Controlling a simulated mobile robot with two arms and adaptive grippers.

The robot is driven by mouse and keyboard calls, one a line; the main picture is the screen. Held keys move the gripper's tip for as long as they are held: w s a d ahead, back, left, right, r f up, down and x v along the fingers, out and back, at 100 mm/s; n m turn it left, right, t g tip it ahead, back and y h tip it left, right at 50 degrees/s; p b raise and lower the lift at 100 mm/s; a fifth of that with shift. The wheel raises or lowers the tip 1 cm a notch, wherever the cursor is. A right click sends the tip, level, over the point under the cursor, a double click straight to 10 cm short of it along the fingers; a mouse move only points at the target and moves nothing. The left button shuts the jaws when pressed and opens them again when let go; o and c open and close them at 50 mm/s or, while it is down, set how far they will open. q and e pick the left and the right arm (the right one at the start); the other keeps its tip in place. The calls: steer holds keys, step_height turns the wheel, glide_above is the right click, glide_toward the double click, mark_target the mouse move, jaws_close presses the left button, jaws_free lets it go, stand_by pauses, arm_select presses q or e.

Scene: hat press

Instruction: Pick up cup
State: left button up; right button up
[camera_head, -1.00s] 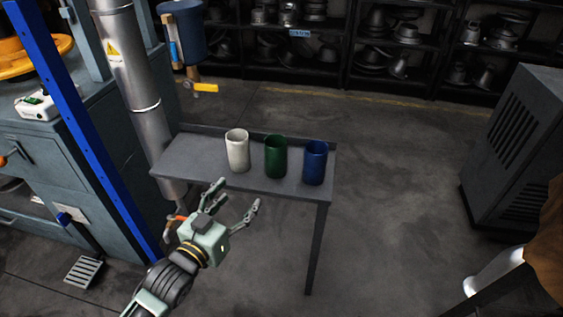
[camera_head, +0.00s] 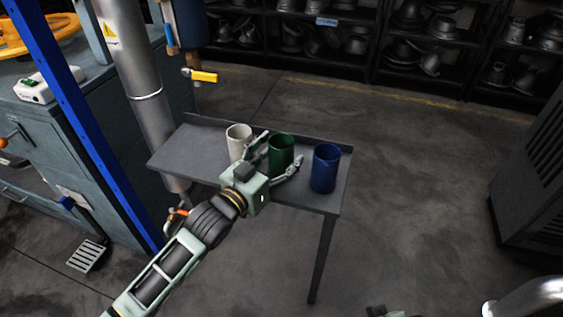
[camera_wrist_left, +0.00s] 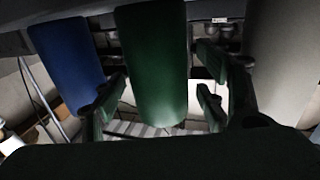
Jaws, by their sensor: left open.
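A green cup (camera_head: 281,152) stands upright on a small grey table (camera_head: 190,150), between a white cup (camera_head: 238,140) and a blue cup (camera_head: 325,168). My left gripper (camera_head: 282,148) is open at the near side of the green cup, with one finger on each side of it. In the left wrist view the green cup (camera_wrist_left: 155,65) is between the open fingers (camera_wrist_left: 160,88), the blue cup (camera_wrist_left: 68,60) is on the left and the white cup (camera_wrist_left: 285,60) on the right. Whether the fingers touch the green cup is unclear. The gripper hides the white cup's lower part.
A blue post (camera_head: 85,125) and a metal pipe (camera_head: 138,80) stand left of the table. Dark shelves (camera_head: 380,45) line the back, and a grey cabinet (camera_head: 535,170) is at the right. A dark piece (camera_head: 383,312) shows at the bottom edge, too little to identify.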

arm_select(q)
steer(key=shift+w+d, duration=0.35)
steer(key=shift+w, duration=0.05)
steer(key=c, duration=1.3)
